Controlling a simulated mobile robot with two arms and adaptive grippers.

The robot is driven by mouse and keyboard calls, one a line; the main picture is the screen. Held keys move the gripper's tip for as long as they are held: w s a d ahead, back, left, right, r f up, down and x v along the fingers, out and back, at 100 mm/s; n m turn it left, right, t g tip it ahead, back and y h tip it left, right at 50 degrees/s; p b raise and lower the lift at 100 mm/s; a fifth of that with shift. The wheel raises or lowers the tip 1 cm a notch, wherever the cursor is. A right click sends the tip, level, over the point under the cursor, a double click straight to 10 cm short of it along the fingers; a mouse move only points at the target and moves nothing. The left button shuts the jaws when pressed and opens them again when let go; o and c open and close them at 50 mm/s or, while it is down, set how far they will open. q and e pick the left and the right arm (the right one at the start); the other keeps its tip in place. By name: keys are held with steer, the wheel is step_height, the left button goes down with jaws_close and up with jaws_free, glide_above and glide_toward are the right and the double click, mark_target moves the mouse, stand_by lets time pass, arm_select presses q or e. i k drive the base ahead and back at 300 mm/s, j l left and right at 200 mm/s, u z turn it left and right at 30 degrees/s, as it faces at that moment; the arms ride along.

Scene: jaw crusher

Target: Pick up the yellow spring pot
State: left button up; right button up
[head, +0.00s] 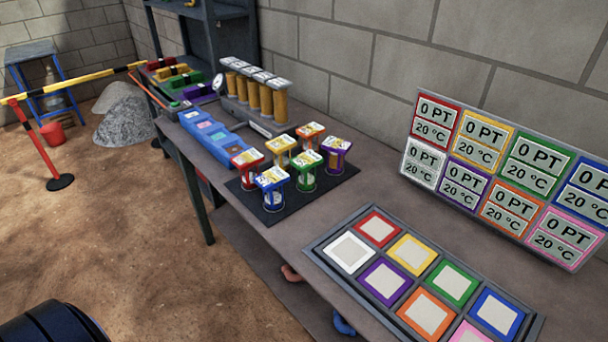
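Several small frame-like pots with coloured tops and bases and clear middles stand on a black mat (250,203) on the workbench. The blue one (272,186) is nearest and the purple one (337,154) is at the right. Whether a spring is inside the yellow pot is too small to tell. Neither gripper is in view.
A tray of coloured squares (325,258) lies on the near bench, below a sign panel (494,176). Yellow cylinders (265,97) and a blue strip (218,139) stand behind the pots. A barrier post (60,182) stands at left. Open dirt floor (110,240) lies before the bench.

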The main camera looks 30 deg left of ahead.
mark_target(280, 147)
steer(key=i+j, duration=0.1)
steer(key=j, duration=0.7)
steer(key=i+j+z, duration=0.15)
steer(key=j+z, duration=0.2)
steer(key=j, duration=1.35)
steer(key=k+j+z, duration=0.1)
steer(key=j+z, duration=0.25)
steer(key=j, duration=1.35)
